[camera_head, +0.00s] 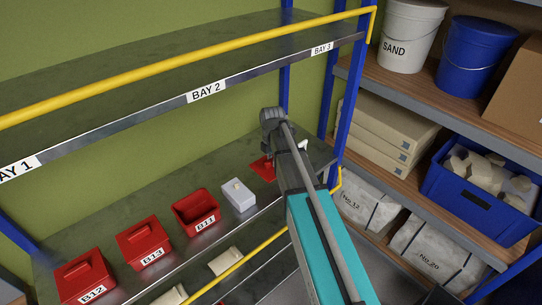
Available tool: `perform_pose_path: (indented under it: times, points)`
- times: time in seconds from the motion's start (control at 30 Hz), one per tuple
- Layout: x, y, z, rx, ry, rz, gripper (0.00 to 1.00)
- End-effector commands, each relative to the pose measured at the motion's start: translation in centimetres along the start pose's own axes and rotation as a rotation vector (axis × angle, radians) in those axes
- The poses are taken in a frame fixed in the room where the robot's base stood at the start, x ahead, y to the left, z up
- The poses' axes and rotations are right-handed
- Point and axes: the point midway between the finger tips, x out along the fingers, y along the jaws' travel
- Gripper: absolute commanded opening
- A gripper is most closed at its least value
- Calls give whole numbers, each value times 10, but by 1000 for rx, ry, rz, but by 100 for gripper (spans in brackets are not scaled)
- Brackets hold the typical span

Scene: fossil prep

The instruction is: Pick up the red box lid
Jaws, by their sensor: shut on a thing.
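The red box lid (262,169) is a flat red piece near the right end of the middle shelf, partly hidden by my arm. My gripper (268,157) is at the lid, mostly hidden behind my own wrist and forearm, and is shut on it. I cannot tell whether the lid is touching the shelf or just above it. The red box B11 (196,212) stands open to the left, its inside showing. The red boxes B13 (144,243) and B12 (84,277) have their lids on.
A white box with a small knob (238,196) stands between B11 and the lid. A small white object (303,145) lies right of my wrist. A yellow rail (190,54) runs along the upper shelf (150,98). Blue posts and a loaded rack stand at right.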

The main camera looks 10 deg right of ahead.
Motion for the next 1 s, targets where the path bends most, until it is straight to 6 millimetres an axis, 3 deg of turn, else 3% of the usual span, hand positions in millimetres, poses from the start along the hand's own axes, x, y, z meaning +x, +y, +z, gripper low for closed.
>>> perform_pose_path:
  times: [0.03,0.2,0.43,0.67,1.0]
  points:
    - [-12,-7,-4,0,0,0,0]
    - [-26,-41,-22,0,0,0,0]
    - [-40,-69,-38,0,0,0,0]
    - [-45,-81,-45,0,0,0,0]
    - [-45,-83,-46,0,0,0,0]
